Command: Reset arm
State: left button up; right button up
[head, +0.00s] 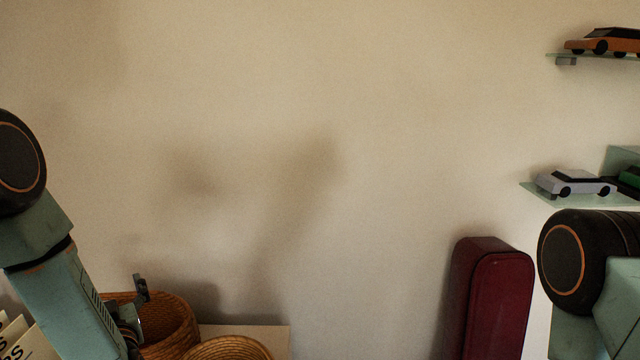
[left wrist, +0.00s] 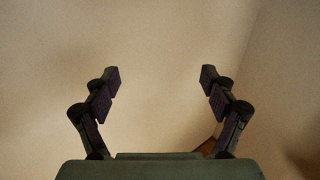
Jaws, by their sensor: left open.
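My left arm comes in from the left in the head view, and part of my left gripper (head: 138,312) shows at its lower end, in front of a wicker basket (head: 172,318). In the left wrist view my left gripper (left wrist: 160,82) is open, its two fingers wide apart with nothing between them. Behind the fingers is a plain beige wall. My right arm shows only by a dark round joint and a pale green link at the lower right of the head view. My right gripper is out of view.
A second woven basket (head: 228,349) is at the bottom edge. A dark red case (head: 492,300) stands against the wall near my right arm. Glass shelves at the right hold an orange toy car (head: 604,43) and a silver toy car (head: 576,184). The wall's middle is bare.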

pick_arm(q)
jog(key=w+a, duration=0.2)
jog(key=w+a+r+p, duration=0.1)
jog(key=w+a, duration=0.1)
jog(key=w+a+r+p, duration=0.1)
jog(key=w+a, duration=0.1)
jog(key=w, duration=0.1)
jog(key=shift+r, duration=0.25)
jog(key=shift+s+r+p, duration=0.1)
jog(key=shift+r+p, duration=0.7)
jog(key=shift+r, duration=0.1)
jog(key=shift+f, duration=0.15)
